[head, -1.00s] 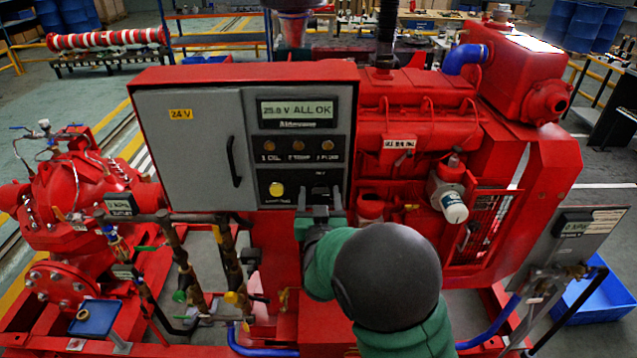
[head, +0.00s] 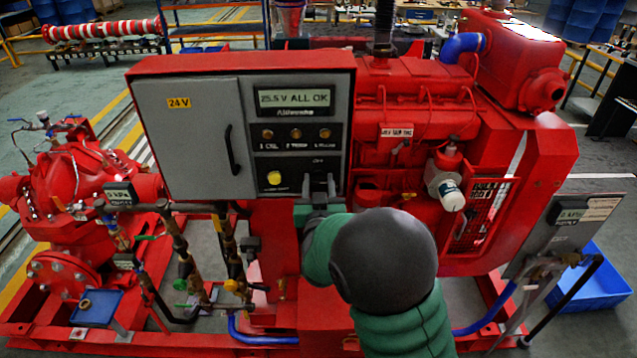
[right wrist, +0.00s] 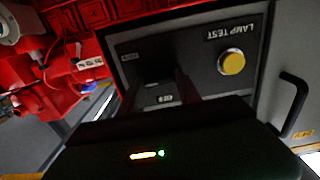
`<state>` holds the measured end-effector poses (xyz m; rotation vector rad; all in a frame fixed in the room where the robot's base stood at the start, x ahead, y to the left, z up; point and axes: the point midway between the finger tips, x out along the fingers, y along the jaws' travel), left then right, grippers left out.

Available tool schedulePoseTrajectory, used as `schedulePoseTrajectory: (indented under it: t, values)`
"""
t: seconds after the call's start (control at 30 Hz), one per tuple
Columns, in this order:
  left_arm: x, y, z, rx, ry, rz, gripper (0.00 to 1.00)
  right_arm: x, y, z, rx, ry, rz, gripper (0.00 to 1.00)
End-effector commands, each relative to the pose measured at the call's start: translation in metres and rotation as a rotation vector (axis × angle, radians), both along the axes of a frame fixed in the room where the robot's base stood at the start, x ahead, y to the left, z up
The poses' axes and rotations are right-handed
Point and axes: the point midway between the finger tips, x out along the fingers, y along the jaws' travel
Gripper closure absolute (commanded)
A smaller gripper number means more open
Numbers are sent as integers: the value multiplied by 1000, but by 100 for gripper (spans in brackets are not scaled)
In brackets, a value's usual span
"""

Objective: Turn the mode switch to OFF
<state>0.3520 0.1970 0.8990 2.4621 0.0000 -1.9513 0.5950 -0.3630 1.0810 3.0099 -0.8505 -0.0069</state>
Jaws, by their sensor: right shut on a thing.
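The grey control panel (head: 342,112) is on the front of the red cabinet, with its display reading about "25.5 V ALL OK". The mode switch is in its lower right corner, mostly hidden by my right gripper (head: 319,184). My right gripper is shut on the switch knob, its fingers pointing at the panel. In the right wrist view the fingers (right wrist: 167,85) reach the panel, upside down, beside small white labels. The knob's exact angle cannot be told. My left gripper is not in view.
A yellow lamp test button (head: 274,178) sits just left of the switch; it also shows in the right wrist view (right wrist: 232,63). The cabinet door has a black handle (head: 232,150). Pipes and valves (head: 180,255) stand below left. The red engine (head: 420,115) is at right.

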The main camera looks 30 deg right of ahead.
Motion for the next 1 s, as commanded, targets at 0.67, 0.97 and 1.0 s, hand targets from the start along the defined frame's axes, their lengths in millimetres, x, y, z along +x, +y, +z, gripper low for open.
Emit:
schedulePoseTrajectory:
  t: [0.67, 0.97, 1.0]
  values:
    - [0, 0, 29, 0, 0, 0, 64, 1, 3, 2, -394, 245, 4, 100]
    - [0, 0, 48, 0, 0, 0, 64, 2, 5, 1, -638, 394, 5, 100]
    - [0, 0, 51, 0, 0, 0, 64, 2, 5, 1, -671, 413, 6, 100]
